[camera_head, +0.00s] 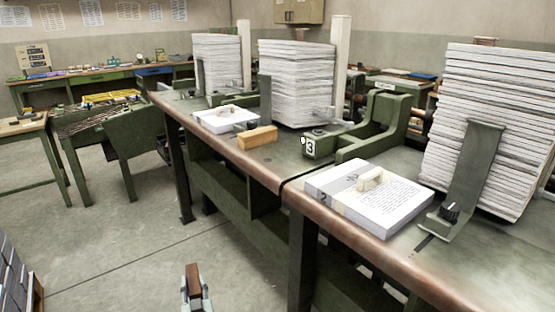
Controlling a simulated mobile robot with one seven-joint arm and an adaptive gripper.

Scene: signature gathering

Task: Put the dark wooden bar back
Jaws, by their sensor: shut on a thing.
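My gripper (195,294) shows at the bottom edge, left of centre, in the head view. It is shut on a dark brown wooden bar (193,272), whose upper end sticks up between the fingers. The gripper and bar are over the open floor in front of the long bench, apart from it. The lower part of the bar is hidden by the fingers, and the rest of my arm is out of frame.
The long green bench (225,150) runs from back left to front right. On it are a lighter wooden block (257,137), a paper pile (375,205) with a pale block (370,180), and tall paper stacks (297,85). The concrete floor (120,245) is clear.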

